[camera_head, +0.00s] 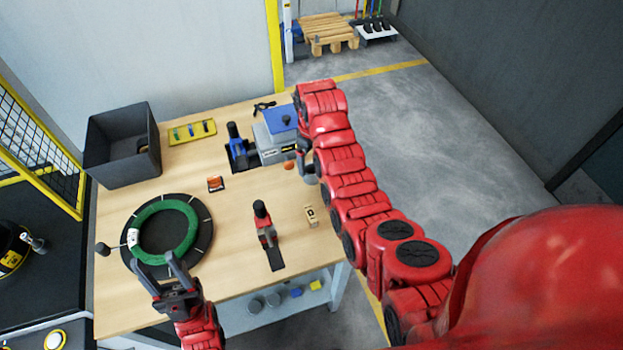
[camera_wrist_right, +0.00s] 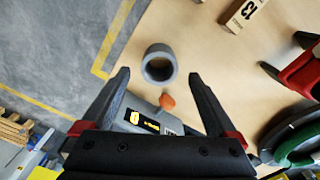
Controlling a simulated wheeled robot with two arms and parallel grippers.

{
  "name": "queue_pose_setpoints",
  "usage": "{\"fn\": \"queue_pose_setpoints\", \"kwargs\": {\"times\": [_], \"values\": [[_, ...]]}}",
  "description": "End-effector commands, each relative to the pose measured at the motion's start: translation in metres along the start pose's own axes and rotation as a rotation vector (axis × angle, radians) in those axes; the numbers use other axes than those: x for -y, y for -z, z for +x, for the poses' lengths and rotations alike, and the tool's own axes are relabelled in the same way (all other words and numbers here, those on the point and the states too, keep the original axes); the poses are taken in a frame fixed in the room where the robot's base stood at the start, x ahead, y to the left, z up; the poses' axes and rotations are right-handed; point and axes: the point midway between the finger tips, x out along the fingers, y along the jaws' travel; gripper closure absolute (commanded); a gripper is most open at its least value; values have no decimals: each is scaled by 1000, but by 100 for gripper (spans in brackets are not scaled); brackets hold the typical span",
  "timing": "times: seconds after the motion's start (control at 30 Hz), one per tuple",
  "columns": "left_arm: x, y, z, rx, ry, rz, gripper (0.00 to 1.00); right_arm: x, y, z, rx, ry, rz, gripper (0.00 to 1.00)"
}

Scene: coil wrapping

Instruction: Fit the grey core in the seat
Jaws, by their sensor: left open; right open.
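The grey core (camera_wrist_right: 158,63) is a short hollow cylinder standing on the wooden table, its open top facing the right wrist camera. In the head view the core (camera_head: 311,179) shows just below the grey machine (camera_head: 277,150), partly behind my right gripper (camera_head: 304,160). My right gripper is open, and in the wrist view the core appears between its fingertips (camera_wrist_right: 158,76). I cannot tell their height difference. My left gripper (camera_head: 156,262) is open and empty at the near edge of the green coil (camera_head: 151,215). I cannot make out which part is the seat.
The coil lies on a round black plate (camera_head: 206,222). A red-and-black tool (camera_head: 265,225) and a small wooden block (camera_head: 311,215) lie on the near right. A dark bin (camera_head: 123,165) and yellow tray (camera_head: 191,131) stand behind. The table between the plate and the red tool is clear.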

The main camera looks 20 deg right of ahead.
Motion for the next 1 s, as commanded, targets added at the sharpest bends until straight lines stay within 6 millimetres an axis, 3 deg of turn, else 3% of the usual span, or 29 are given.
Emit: {"fn": "queue_pose_setpoints", "kwargs": {"times": [0.13,0.33,0.6,0.87,0.9,1.0], "values": [[0,1,5,0,0,0,50,0,-1,5,2,1,0,6],[2,5,31,0,0,0,50,0,-5,27,4,3,1,6],[2,6,36,0,0,0,50,-1,-4,52,1,0,0,6],[2,6,35,0,0,0,50,-1,-4,55,-1,-1,0,6],[2,6,35,0,0,0,50,-1,-4,55,-1,-1,0,8],[2,6,35,0,0,0,50,-1,-4,55,-1,-1,0,26]]}}
